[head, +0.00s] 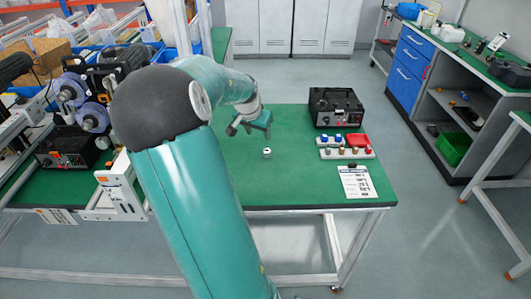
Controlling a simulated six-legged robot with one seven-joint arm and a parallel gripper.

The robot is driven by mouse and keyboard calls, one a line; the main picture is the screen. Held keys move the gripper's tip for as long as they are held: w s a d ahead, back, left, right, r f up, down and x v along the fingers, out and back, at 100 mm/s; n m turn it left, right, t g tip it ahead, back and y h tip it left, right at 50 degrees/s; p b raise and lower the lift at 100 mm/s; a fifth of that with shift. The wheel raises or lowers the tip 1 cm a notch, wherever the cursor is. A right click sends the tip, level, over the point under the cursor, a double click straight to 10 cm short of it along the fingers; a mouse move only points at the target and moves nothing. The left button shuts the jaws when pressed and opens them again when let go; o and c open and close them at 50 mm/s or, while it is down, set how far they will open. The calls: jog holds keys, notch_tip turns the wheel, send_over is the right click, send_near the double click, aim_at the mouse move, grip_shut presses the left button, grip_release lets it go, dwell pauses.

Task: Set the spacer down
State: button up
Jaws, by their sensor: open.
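The spacer (267,153), a small pale ring-like piece with a dark centre, stands on the green table top (235,183), in the open middle part. My gripper (250,131) is above and to the left of the spacer in the head view, apart from it. Its jaws are open and nothing shows between them. My teal arm covers part of the table's left side.
A black case (336,107) stands at the table's back right. In front of it are a white rack with several coloured pieces (345,148) and a printed sheet (355,181). A machine with purple spools (92,115) stands at the left. The table around the spacer is clear.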

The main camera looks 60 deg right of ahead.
send_over(267, 151)
jog(key=a, duration=0.3)
notch_tip(267, 151, down, 8)
jog(key=shift+w+d+r, duration=0.1)
jog(key=shift+w+d, duration=0.05)
jog(key=x, duration=0.5)
jog(key=shift+d, duration=0.25)
grip_shut()
jog(key=shift+r, duration=0.25)
